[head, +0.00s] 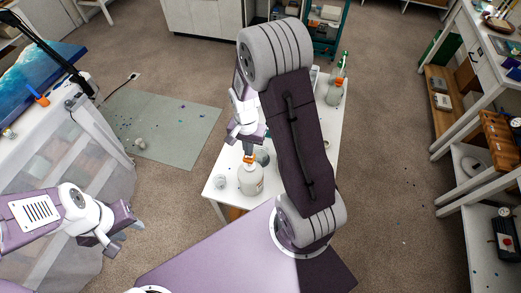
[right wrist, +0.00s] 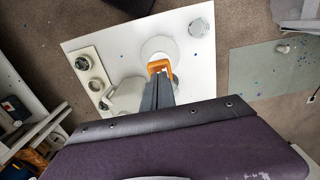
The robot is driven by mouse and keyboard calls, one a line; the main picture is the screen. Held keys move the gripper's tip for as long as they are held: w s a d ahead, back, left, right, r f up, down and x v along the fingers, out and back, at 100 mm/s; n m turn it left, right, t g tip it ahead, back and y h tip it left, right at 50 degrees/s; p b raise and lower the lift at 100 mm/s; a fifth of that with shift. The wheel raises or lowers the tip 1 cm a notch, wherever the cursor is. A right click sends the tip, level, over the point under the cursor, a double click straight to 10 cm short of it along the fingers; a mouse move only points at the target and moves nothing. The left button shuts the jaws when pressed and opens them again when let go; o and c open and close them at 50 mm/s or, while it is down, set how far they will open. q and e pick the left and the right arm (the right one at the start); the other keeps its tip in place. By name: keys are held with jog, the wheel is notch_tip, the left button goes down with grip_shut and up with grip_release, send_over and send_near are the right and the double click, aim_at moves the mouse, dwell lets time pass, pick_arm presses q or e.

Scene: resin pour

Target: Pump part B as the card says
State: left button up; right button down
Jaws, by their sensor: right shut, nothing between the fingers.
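A white pump bottle (head: 250,181) with an orange pump head (head: 250,159) stands upright at the near end of the white table; its label is unreadable. In the right wrist view the orange pump head (right wrist: 160,66) shows just beyond the fingertips. My right gripper (right wrist: 160,88) is shut and empty, pointing down over or at the pump head; I cannot tell if it touches. It shows in the head view too (head: 247,145), partly behind my arm. My left gripper (head: 112,243) hangs at the lower left, away from the table; its jaw opening is unclear. I cannot make out a card.
A clear cup (head: 220,182) stands left of the bottle and shows in the right wrist view (right wrist: 198,27). Another bottle (head: 335,92) stands at the table's far end. A pale tray (right wrist: 82,52) holds round cups. A covered white table (head: 60,130) stands left, shelves right.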

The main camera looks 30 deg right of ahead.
jog(key=shift+f, duration=0.1)
jog(key=shift+f+b, duration=0.4)
jog(key=shift+f, duration=0.1)
jog(key=shift+f, duration=0.15)
jog(key=shift+f+b, duration=1.4)
jog(key=shift+f, duration=0.25)
notch_tip(320, 180, up, 4)
jog(key=p, duration=0.4)
jog(key=shift+r, duration=0.1)
jog(key=shift+f, duration=0.2)
